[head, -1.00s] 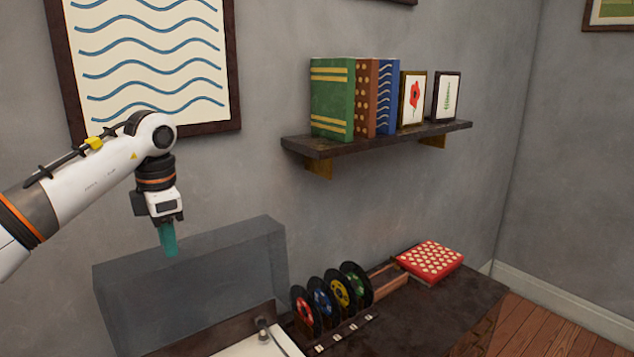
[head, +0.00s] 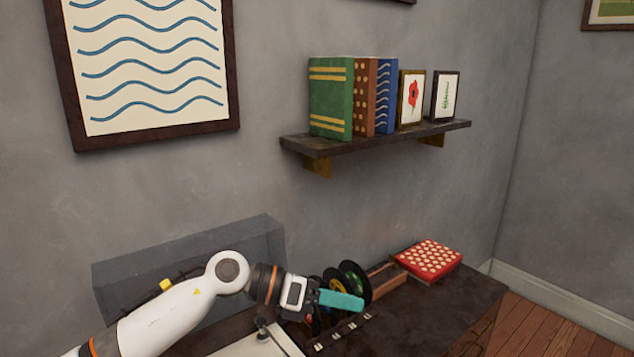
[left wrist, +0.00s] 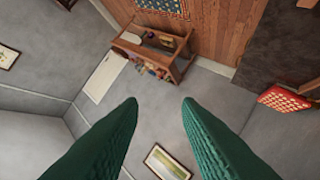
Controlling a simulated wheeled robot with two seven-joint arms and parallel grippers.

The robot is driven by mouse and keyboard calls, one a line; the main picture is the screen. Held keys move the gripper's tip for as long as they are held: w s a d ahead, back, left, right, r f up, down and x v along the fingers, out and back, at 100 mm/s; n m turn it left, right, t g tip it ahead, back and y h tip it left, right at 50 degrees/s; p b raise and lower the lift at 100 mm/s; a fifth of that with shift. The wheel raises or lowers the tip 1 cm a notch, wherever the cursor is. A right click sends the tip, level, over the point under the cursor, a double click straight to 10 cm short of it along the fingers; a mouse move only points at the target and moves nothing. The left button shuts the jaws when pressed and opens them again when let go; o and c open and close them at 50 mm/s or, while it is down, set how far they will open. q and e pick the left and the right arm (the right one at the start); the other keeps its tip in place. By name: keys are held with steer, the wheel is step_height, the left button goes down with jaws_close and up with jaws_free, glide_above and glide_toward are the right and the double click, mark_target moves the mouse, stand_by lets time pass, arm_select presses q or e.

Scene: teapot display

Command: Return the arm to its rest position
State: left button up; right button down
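My left arm comes in from the lower left in the head view. Its gripper (head: 342,300) points to the right with teal fingers, in front of the row of discs on the cabinet. In the left wrist view the two green fingers (left wrist: 160,105) stand well apart with nothing between them, so the gripper is open and empty. My right gripper is in neither view.
Upright discs (head: 352,280) stand on the dark cabinet (head: 440,308), partly hidden by my gripper. A red dotted box (head: 430,259) lies at the back. A clear case (head: 180,255) stands left. A wall shelf (head: 375,138) holds books and small frames.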

arm_select(q)
step_height(320, 180, up, 3)
steer(key=s+d+n+t+h, duration=0.2)
steer(key=n+t+h, duration=0.2)
steer(key=n+h, duration=0.15)
steer(key=w+a+f+n+t+y, duration=0.15)
steer(key=a+n+t+y, duration=0.55)
steer(key=n+t, duration=0.9)
steer(key=s+a+f+n+g+y, duration=0.3)
steer(key=a+f+n+y, duration=0.35)
steer(key=f+n, duration=0.25)
steer(key=s+a+f+n+g+y, duration=0.3)
steer(key=a+f+n+y, duration=0.3)
steer(key=a+f+n, duration=0.25)
steer(key=s+a+f+n+g, duration=0.25)
steer(key=s+f+g, duration=0.3)
steer(key=s, duration=0.55)
steer(key=s+a+f+n+g, duration=0.25)
steer(key=s+f+g, duration=0.3)
steer(key=s, duration=0.55)
step_height(320, 180, down, 29)
steer(key=s+g, duration=0.1)
steer(key=s, duration=0.2)
steer(key=s+a+f+g, duration=0.1)
steer(key=s+a+f, duration=0.1)
steer(key=s+f, duration=1.2)
steer(key=shift+s+a+y, duration=0.3)
steer(key=shift+s+a, duration=0.05)
steer(key=shift+s, duration=0.3)
